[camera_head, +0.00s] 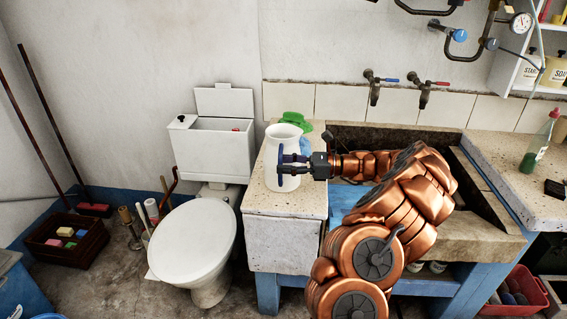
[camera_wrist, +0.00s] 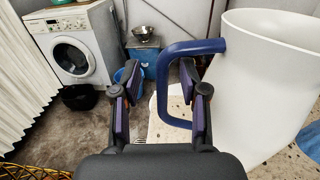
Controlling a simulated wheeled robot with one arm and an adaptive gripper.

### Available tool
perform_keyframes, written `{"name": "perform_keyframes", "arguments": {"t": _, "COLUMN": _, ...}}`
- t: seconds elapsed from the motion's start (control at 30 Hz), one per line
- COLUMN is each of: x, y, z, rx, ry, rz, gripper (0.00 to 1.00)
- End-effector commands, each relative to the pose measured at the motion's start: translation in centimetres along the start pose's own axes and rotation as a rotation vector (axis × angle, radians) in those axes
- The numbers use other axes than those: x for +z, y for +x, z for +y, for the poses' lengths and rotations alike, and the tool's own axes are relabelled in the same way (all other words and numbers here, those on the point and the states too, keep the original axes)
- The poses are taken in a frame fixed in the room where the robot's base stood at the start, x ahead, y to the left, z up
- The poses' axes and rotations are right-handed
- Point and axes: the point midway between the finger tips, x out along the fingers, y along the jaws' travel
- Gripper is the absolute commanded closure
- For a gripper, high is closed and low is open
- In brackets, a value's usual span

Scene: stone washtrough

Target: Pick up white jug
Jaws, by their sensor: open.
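The white jug (camera_head: 284,135) stands upright on the stone ledge (camera_head: 262,203) left of the trough. In the wrist view its white body (camera_wrist: 262,75) fills the right side, cut off by the frame. Its dark blue handle (camera_wrist: 190,47) reaches left from the body, with its lower bar passing between my fingers. My gripper (camera_head: 294,161) is at the jug's near side in the head view. In the wrist view my gripper (camera_wrist: 162,85) is open, one finger on each side of the handle, with a gap left of it.
A green cloth (camera_head: 296,121) and a blue cloth (camera_head: 305,145) lie behind the jug. A toilet (camera_head: 195,240) stands left of the ledge. The stone trough (camera_head: 460,236) and a tap (camera_head: 374,88) are to the right. A washing machine (camera_wrist: 75,45) shows in the wrist view.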

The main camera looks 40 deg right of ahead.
Motion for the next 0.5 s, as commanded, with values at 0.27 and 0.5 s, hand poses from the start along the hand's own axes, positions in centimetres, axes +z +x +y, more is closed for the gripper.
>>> {"name": "perform_keyframes", "arguments": {"t": 0.27, "x": 0.0, "y": 1.7, "z": -0.1, "rx": -0.005, "ry": -0.002, "rz": 0.002, "gripper": 0.56}}
{"name": "perform_keyframes", "arguments": {"t": 0.5, "x": -0.1, "y": 1.6, "z": -0.1, "rx": -0.006, "ry": -0.001, "rz": 0.002, "gripper": 0.7}}
